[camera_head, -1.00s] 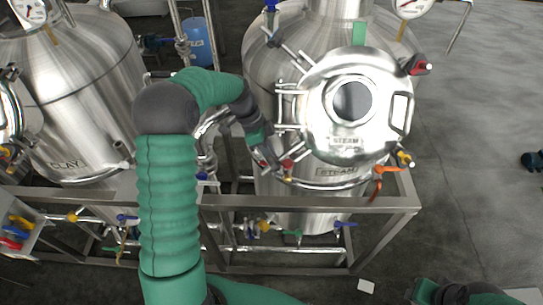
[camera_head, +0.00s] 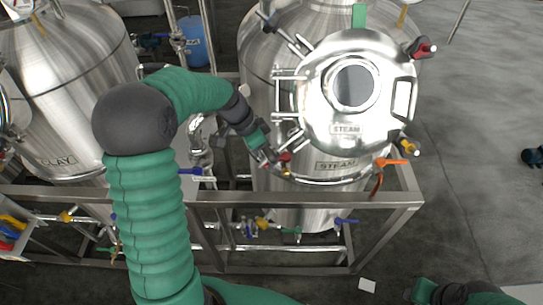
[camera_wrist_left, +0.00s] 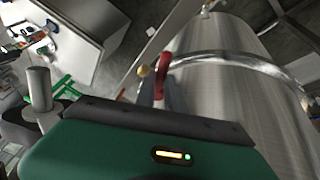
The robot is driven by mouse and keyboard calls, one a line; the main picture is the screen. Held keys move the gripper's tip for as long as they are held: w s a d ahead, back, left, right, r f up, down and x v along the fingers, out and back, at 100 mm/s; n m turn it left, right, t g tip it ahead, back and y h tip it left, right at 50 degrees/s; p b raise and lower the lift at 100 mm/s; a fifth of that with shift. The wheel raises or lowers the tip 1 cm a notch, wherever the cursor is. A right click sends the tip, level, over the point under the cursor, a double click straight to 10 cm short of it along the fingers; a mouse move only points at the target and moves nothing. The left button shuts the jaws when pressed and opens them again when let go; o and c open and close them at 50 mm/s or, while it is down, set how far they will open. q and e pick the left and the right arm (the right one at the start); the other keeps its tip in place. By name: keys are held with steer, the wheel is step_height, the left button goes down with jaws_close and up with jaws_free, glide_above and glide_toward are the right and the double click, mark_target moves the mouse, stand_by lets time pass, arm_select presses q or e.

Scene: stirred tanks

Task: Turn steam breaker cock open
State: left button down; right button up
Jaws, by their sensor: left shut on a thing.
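The steam tank (camera_head: 262,75) bears STEAM labels and has a bright round hatch (camera_head: 345,128). A small cock with a red handle (camera_head: 284,158) is low on the tank's left front; the handle also shows in the left wrist view (camera_wrist_left: 163,62), upright beside the tank wall. My left gripper (camera_head: 268,160) reaches it from the upper left and is shut at the red handle. The grip itself is partly hidden by the gripper's green body. My right gripper (camera_head: 421,291) is at the bottom right edge, far from the tank; its fingers cannot be made out.
A steel frame rail (camera_head: 320,199) runs in front of the tank. An orange-handled valve (camera_head: 390,162) and a yellow knob (camera_head: 407,146) are at the tank's right. The clay tank (camera_head: 65,100) stands left. Pipes with small valves run below the rail.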

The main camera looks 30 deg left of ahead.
arm_select(q)
steer(key=shift+s+a+f, duration=0.15)
steer(key=shift+s+f, duration=0.05)
steer(key=shift+f, duration=0.05)
arm_select(e)
steer(key=shift+a, duration=0.1)
